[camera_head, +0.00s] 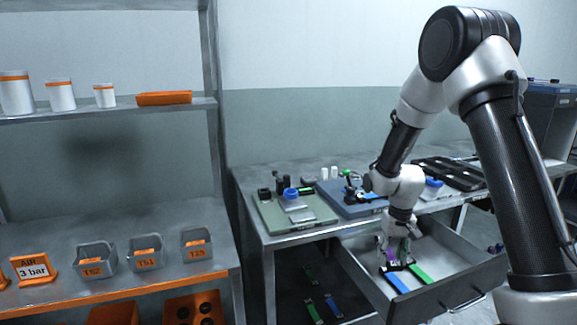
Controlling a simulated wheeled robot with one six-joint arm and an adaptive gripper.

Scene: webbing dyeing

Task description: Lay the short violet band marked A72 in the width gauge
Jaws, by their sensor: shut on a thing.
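My gripper (397,261) reaches down into the open drawer (455,262) under the right side of the table. It is shut on a small violet band (390,254), of which only a patch shows between the fingers. Any A72 mark is too small to read. A blue band (398,284) and a green band (420,273) lie in the drawer just below and beside the fingers. I cannot tell for certain which thing on the table is the width gauge; a blue-grey plate with a small dark device (351,192) stands there behind my arm.
On the table, a green-grey plate (320,212) holds a blue-capped item (291,193). Black trays (452,173) lie at the back right. Several bands (312,308) lie below the table. A shelf at left holds grey bins (146,253) and white jars (60,96).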

